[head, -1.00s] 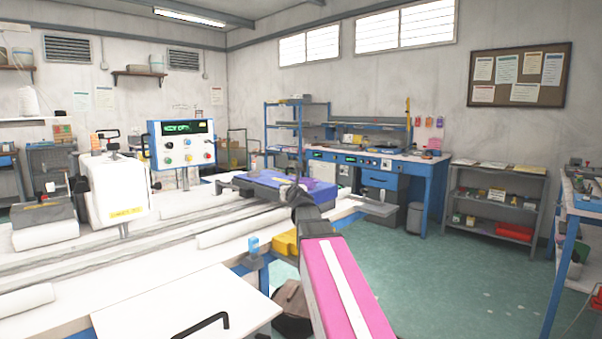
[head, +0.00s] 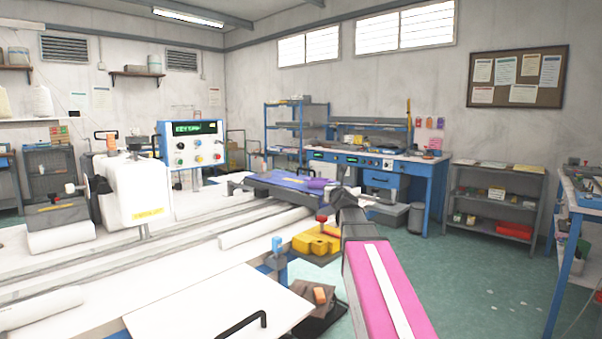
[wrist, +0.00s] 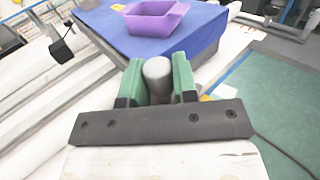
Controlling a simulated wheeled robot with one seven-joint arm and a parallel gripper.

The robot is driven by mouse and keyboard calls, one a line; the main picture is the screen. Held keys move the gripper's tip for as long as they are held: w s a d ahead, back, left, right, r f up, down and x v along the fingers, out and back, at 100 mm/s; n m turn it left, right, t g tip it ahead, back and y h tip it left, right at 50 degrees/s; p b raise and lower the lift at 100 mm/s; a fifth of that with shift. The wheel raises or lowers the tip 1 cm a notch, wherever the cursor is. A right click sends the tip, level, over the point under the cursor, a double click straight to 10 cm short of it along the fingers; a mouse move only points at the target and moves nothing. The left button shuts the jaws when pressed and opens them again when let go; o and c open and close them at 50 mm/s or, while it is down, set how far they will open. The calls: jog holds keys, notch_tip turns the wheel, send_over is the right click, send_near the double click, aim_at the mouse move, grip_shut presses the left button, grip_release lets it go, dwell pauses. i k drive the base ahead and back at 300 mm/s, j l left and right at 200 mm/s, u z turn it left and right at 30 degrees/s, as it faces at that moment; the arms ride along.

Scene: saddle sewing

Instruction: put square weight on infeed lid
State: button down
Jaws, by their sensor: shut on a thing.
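My gripper (wrist: 158,68) has two green fingers shut on a grey, rounded piece (wrist: 158,88), seen end-on in the wrist view. Its square form does not show, so I cannot tell if it is the square weight. In the head view my arm hides the fingertips. Beyond the fingers is a blue-topped block (wrist: 200,40) carrying an open purple tray (wrist: 155,18); the held piece appears apart from both. A white flat panel with a black handle (head: 215,310) lies at the lower front in the head view; I cannot tell if it is the infeed lid.
A white machine head (head: 135,190) and control panel (head: 190,145) stand left on the long white table. A yellow fixture with a red knob (head: 318,240) and a blue clamp post (head: 276,250) are beside my arm.

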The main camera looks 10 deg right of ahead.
aim_at(294, 181)
jog(key=i+l, duration=0.25)
jog(key=i+l+u, duration=0.1)
jog(key=l, duration=0.4)
jog(key=i+l, duration=0.55)
jog(key=l, duration=0.2)
jog(key=u, duration=0.05)
